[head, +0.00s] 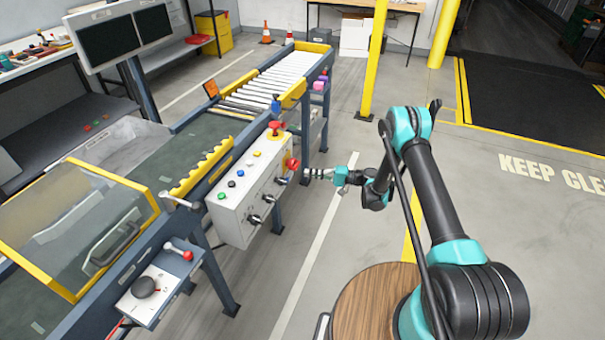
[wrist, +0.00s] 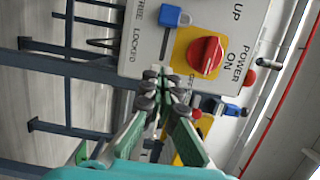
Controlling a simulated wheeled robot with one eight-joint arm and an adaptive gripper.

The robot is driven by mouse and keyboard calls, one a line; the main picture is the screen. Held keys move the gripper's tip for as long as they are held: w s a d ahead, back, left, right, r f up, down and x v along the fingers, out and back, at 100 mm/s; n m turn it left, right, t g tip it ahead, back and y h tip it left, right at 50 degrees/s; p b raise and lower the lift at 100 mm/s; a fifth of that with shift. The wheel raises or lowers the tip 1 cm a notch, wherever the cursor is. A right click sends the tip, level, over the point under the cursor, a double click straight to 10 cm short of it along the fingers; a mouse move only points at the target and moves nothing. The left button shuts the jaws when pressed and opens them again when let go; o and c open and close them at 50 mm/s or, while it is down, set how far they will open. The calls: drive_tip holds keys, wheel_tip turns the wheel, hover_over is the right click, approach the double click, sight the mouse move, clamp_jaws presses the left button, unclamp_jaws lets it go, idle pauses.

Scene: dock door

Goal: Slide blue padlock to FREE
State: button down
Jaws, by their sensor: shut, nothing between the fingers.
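The blue padlock (wrist: 174,16) shows at the top of the wrist view, on the pale panel face, level with the word FREE. I cannot make out the padlock surely in the head view. My gripper (wrist: 165,88) is shut and empty, its fingertips below the padlock in the wrist picture and apart from it. In the head view my gripper (head: 310,175) is at the right side of the white control box (head: 236,206), beside its front face.
A red POWER knob (wrist: 205,55) on a yellow plate sits right of the padlock. Several dark knobs and a red button (head: 292,163) stick out of the box nearby. The conveyor (head: 150,150) lies behind it. Clear floor is to the right.

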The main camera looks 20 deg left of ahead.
drive_tip(key=shift+w+d, duration=0.25)
drive_tip(key=shift+d, duration=1.05)
drive_tip(key=shift+w+d, duration=0.2)
drive_tip(key=shift+d, duration=1.05)
